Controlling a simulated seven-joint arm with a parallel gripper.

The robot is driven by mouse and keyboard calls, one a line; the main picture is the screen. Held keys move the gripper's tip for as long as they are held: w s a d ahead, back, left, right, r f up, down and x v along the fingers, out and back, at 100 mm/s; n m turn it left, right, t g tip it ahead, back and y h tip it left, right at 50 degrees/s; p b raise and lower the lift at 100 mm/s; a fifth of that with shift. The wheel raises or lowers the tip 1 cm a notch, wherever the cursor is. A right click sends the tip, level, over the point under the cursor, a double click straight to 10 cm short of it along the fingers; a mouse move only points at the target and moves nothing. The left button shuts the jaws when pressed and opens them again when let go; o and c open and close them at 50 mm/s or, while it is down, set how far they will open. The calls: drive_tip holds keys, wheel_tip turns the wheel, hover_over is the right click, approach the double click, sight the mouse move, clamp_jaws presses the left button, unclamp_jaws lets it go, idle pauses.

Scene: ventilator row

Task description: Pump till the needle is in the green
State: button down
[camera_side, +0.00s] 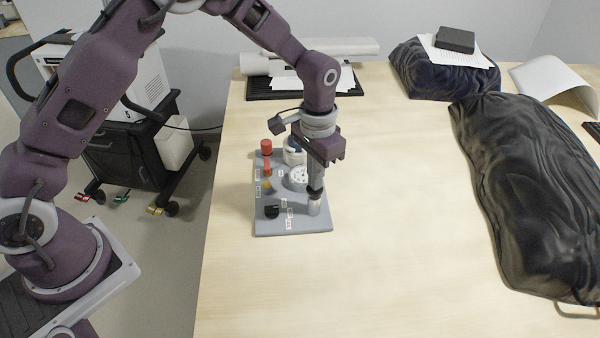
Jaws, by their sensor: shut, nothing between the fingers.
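A grey panel board (290,226) lies on the wooden table and carries the controls. A round white gauge (298,178) sits near its middle, partly behind my gripper; its needle and any green zone are too small to read. A pale upright cylinder with a dark top (315,206) stands at the panel's front right. A red knob (266,147), a yellow part (267,186) and a black knob (271,211) line the panel's left side.
A blue-and-white round part (294,152) sits at the panel's back, partly hidden by my gripper. A black tray (262,88) with papers and a white roll lies behind. Dark covered bundles (535,190) fill the right. A wheeled cart (125,155) stands left of the table. The table's front middle is clear.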

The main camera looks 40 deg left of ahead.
drive_tip(key=shift+f, duration=0.55)
drive_tip(key=shift+r, duration=1.35)
drive_tip(key=shift+f, duration=1.35)
drive_tip(key=shift+r, duration=1.35)
drive_tip(key=shift+r, duration=2.05)
